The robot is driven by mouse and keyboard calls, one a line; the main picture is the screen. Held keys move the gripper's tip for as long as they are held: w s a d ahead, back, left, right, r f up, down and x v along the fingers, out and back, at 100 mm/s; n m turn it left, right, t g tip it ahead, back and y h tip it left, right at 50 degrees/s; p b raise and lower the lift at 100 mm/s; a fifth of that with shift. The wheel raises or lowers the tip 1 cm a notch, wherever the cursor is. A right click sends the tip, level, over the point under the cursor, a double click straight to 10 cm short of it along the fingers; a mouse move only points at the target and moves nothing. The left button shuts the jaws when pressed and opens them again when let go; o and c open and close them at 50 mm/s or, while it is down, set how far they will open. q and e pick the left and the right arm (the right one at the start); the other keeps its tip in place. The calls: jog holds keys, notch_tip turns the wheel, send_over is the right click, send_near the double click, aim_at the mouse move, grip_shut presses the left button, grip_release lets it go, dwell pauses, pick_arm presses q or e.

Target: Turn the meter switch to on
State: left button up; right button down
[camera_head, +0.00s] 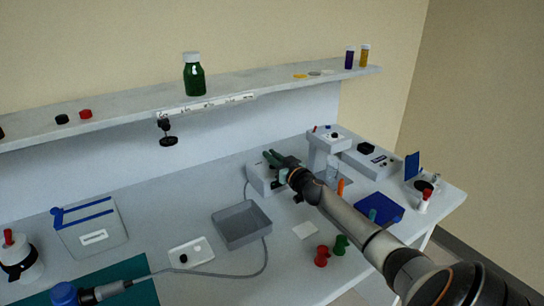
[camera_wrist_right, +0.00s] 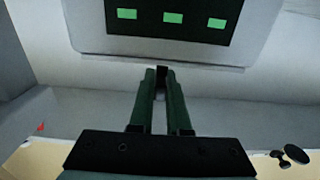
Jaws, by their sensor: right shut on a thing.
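The meter is a white box (camera_head: 262,180) on the bench, partly hidden behind my right gripper (camera_head: 277,158). In the right wrist view, the meter's pale face (camera_wrist_right: 90,42) carries a dark display (camera_wrist_right: 172,18) with three green marks. A small black switch (camera_wrist_right: 162,76) sits just beyond the display's edge. My right gripper (camera_wrist_right: 161,88) has its green fingers closed on this switch. The fingertips cover part of it, so its exact setting cannot be told. My left gripper is in neither view.
A grey tray (camera_head: 241,225) stands left of my right arm. Red (camera_head: 321,256) and green (camera_head: 341,245) pieces lie close to the arm. A white instrument (camera_head: 325,150) stands right of the meter. A shelf (camera_head: 230,97) runs above. A grey cable (camera_head: 266,262) crosses the bench.

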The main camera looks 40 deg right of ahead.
jog(key=c, duration=0.9)
grip_release()
jog(key=shift+s, duration=0.1)
jog(key=shift+s+a, duration=0.2)
jog(key=shift+s, duration=0.4)
jog(key=p+v, duration=0.1)
jog(key=v, duration=1)
